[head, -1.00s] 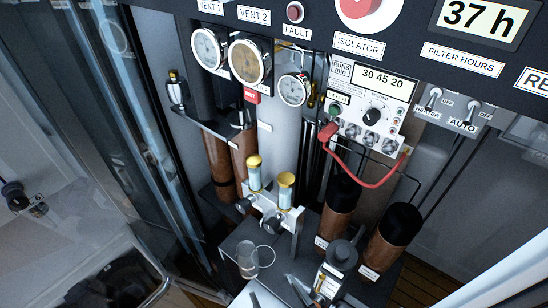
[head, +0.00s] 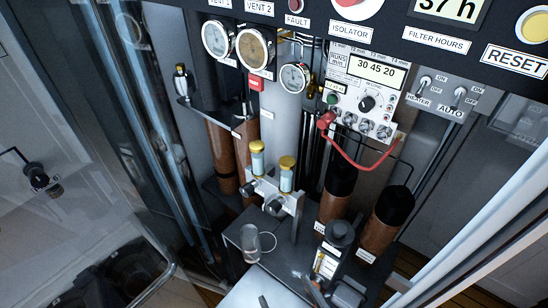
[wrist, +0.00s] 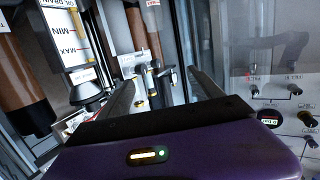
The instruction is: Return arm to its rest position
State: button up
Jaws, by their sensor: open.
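My gripper (wrist: 162,82) shows in the wrist view, with its purple body across the bottom and two dark fingers reaching forward. The fingers are spread apart and nothing is held between them. Beyond them are small fittings of the panel, blurred. I cannot make out my gripper clearly in the head view.
Two gold-capped vials (head: 272,172) stand in a metal holder. A clear glass (head: 249,240) is on the dark shelf below. A red hose (head: 358,161) loops from the timer box (head: 365,98). Brown cylinders (head: 386,222) stand at right. A glass door (head: 130,130) is at left.

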jog(key=s+d+r+m+h, duration=0.2)
jog(key=s+d+h, duration=0.1)
jog(key=s+d, duration=0.5)
jog(key=s+d+r+m+h, duration=0.3)
jog(key=s+d+h, duration=0.1)
jog(key=s+d, duration=0.5)
jog(key=shift+v, duration=1)
